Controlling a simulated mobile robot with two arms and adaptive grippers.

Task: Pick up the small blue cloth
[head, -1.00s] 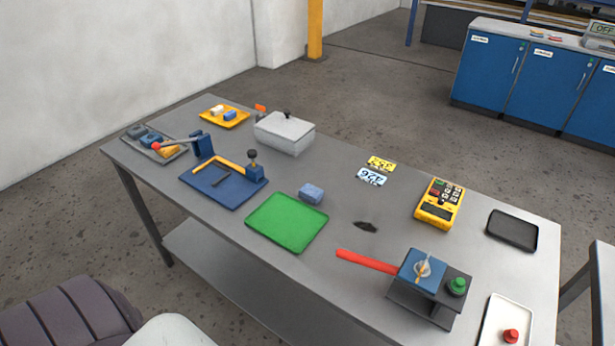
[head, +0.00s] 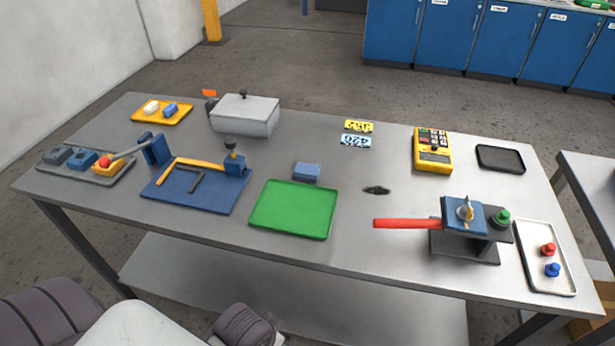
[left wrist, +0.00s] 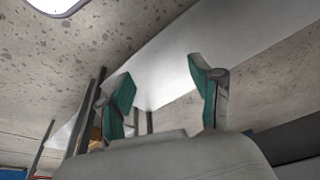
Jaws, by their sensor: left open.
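A small blue block-shaped piece, which looks like the folded blue cloth (head: 307,171), lies on the grey table just behind the green tray (head: 292,209). A smaller blue piece (head: 171,110) lies beside a white one in the yellow tray (head: 161,113) at the far left; I cannot tell whether it is cloth. My left gripper (left wrist: 160,85) is open and empty in the left wrist view, with its teal fingertips wide apart. No cloth shows between them. The left gripper does not show in the head view, and my right gripper is not in view.
The valve stand (head: 465,225) with its red lever is right of the green tray. A blue fixture board (head: 195,190), a lidded grey box (head: 245,115) and a yellow device (head: 432,150) surround the cloth.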

